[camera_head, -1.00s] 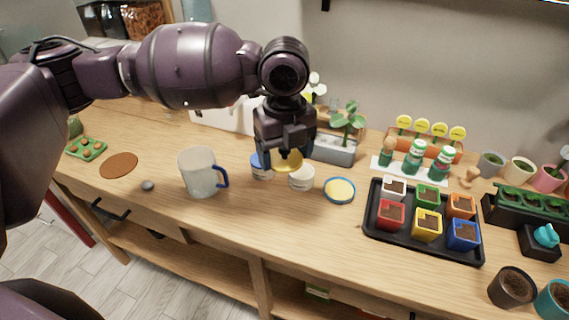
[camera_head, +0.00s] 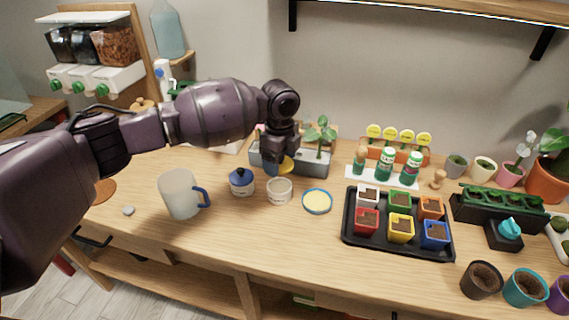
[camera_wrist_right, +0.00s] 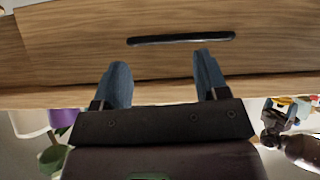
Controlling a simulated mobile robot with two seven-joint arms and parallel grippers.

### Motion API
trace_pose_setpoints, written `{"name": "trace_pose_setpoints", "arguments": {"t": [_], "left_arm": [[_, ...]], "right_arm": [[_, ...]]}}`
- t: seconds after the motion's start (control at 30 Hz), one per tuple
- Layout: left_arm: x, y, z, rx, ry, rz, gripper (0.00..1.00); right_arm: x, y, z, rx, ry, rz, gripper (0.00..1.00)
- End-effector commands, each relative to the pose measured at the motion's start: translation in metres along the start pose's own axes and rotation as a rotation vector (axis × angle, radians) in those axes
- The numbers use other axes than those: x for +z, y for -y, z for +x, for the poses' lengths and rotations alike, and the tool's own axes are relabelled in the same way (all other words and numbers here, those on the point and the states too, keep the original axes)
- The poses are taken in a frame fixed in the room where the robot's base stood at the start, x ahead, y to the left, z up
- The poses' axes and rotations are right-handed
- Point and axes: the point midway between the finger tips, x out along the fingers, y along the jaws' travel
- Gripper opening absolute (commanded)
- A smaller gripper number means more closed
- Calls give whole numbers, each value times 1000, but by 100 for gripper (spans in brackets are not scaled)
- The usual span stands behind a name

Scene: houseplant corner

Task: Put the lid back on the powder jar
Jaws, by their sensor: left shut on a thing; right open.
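A frosted mug (camera_head: 180,194) with a blue handle stands left of the jars. A black tray (camera_head: 385,247) of coloured pots lies on the right. A grey planter (camera_head: 312,161) stands behind the gripper. The table front before the white jar is clear.

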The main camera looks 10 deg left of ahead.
Motion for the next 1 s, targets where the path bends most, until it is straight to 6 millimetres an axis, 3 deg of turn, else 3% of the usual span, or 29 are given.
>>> {"name": "trace_pose_setpoints", "arguments": {"t": [0.37,1.0], "left_arm": [[4,3,11,1,-1,-27,47],[4,3,57,2,-3,-27,47]], "right_arm": [[17,0,0,2,22,2,67],[40,5,18,-5,32,0,67]]}}
